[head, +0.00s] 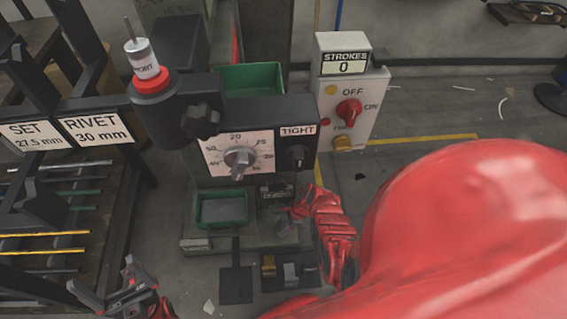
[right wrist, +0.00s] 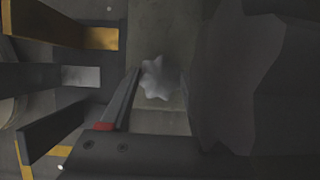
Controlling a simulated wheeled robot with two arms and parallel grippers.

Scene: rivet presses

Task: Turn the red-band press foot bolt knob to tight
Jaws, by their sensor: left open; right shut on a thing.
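The press with the red band (head: 152,82) stands in front of me; its foot (head: 205,244) is low down on the floor. In the right wrist view a pale, lobed foot bolt knob (right wrist: 160,78) sits between the fingers of my right gripper (right wrist: 155,95), which is shut on it. In the head view my right gripper (head: 284,211) is at the right side of the press's lower part; it hides the knob there. I cannot read the knob's turn angle. My left gripper (head: 104,279) is open and empty at the lower left.
The press head carries a dial (head: 240,158) and a black knob (head: 297,156) under a TIGHT label. A control box (head: 347,95) with a red switch shows 0 strokes. Pedals (head: 290,272) lie just below my right gripper. A rod rack (head: 60,215) stands at left.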

